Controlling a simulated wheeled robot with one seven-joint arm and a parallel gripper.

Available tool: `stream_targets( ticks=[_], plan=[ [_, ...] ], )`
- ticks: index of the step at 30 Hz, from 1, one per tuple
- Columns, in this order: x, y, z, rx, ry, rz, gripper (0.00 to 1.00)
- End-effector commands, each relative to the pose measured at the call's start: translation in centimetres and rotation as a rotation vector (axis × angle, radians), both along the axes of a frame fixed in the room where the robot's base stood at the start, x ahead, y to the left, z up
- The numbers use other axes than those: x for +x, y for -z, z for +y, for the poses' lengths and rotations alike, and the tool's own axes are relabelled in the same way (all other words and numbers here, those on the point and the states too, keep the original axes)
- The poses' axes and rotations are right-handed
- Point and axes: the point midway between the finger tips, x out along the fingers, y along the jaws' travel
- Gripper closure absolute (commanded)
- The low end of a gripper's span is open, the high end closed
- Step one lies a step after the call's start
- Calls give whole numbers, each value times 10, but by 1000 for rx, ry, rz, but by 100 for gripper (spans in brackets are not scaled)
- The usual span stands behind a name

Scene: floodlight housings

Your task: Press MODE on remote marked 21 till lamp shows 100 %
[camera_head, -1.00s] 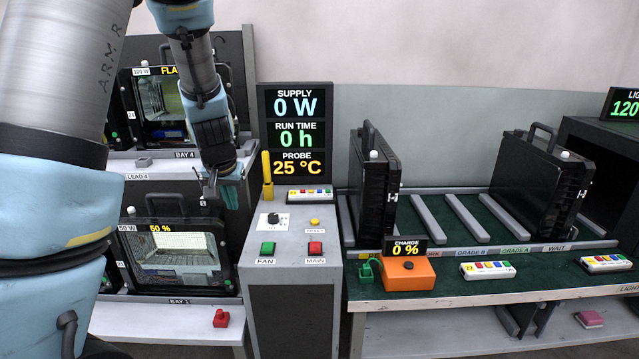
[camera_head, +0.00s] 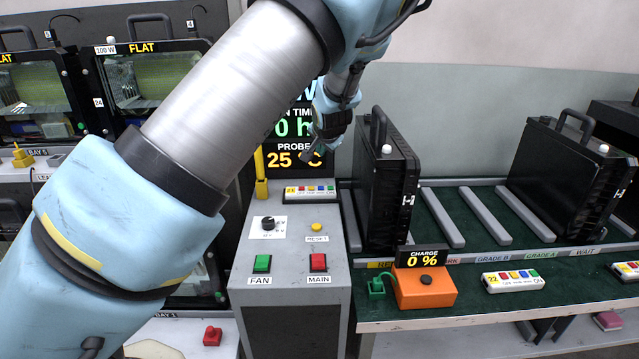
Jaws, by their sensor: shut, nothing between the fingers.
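The remote marked 21 (camera_head: 311,191) is a white bar with a yellow number tag and a row of coloured buttons. It lies on the back of the grey console top (camera_head: 318,215). My gripper (camera_head: 308,158) is shut and empty, above and behind the remote in the picture, in front of the dark display. It looks apart from the remote. The lamp with a 50 % readout seen earlier in bay 1 is now mostly hidden behind my arm; only its right edge (camera_head: 212,272) shows.
The console has a dial (camera_head: 268,224), a yellow RESET button (camera_head: 317,227), a green FAN button (camera_head: 262,263) and a red MAIN button (camera_head: 318,262). A yellow post (camera_head: 261,180) stands left of the remote. A black housing (camera_head: 386,190) stands close on the right. Another remote marked 22 (camera_head: 513,281) lies on the bench.

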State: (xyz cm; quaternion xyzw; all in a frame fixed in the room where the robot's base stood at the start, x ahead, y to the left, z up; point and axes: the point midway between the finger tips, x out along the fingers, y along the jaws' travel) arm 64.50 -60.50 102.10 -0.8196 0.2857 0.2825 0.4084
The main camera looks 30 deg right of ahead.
Motion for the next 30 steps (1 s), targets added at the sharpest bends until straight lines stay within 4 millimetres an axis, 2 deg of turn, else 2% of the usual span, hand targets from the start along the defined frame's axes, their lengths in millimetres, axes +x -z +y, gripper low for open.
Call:
stream_targets(
  ticks=[14, 20, 30],
  plan=[
    [0, 6, 1, 0, -1, 1, 100],
    [0, 26, 1, -1, -2, 1, 100],
    [0, 71, 1, -1, -2, 1, 100]
  ],
)
